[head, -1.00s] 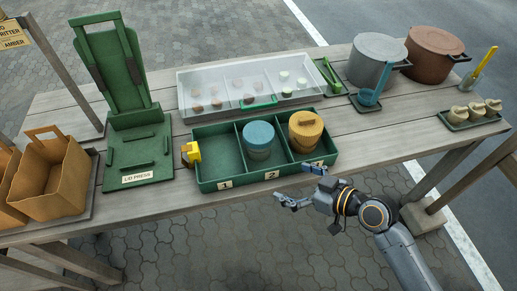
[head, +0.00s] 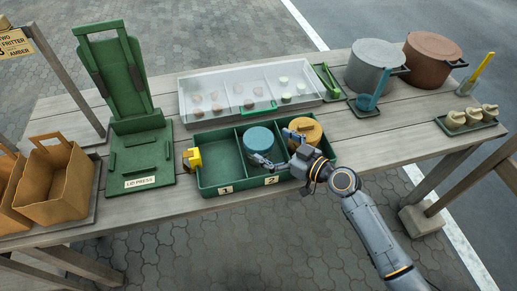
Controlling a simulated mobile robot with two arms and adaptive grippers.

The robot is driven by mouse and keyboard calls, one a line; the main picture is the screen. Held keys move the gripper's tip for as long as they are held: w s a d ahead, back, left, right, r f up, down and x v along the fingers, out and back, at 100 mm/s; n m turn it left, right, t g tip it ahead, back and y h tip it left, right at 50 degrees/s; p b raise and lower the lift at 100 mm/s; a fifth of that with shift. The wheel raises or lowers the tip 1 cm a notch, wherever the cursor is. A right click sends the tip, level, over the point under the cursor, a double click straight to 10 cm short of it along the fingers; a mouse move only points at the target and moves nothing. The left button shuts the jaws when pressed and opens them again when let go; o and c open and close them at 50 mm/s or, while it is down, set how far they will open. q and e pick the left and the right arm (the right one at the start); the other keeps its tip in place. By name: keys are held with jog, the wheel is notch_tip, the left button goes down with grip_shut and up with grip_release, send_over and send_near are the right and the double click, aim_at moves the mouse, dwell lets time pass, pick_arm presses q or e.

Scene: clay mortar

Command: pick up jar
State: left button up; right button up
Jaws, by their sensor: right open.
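A jar with a round blue lid (head: 258,137) stands in compartment 2 of the green tray (head: 219,184). A jar with an amber lid (head: 308,128) stands in compartment 3, to its right. My right gripper (head: 277,148) is open and empty over the front of the tray. One finger reaches across the lower front of the blue-lidded jar, and the other overlaps the left part of the amber lid. I cannot tell whether either finger touches a jar. The gripper and wrist hide the amber jar's body and the third label. My left gripper is not in view.
A yellow block (head: 192,159) sits at the tray's left end. The green lid press (head: 140,155) and paper bags (head: 57,182) stand left. A clear-lidded case (head: 248,92) lies behind the tray. Pots (head: 375,66) and a small tray of pale pieces (head: 468,118) are right.

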aim_at(260, 139)
jog(key=shift+w+a, duration=0.2)
jog(key=shift+a, duration=0.1)
jog(key=p+x, duration=0.1)
jog(key=x, duration=0.2)
jog(key=shift+w+a, duration=0.1)
jog(key=shift+a, duration=0.05)
jog(key=shift+w+a+f, duration=0.3)
jog(key=shift+w+a, duration=0.05)
jog(key=shift+a, duration=0.05)
jog(key=c, duration=1.3)
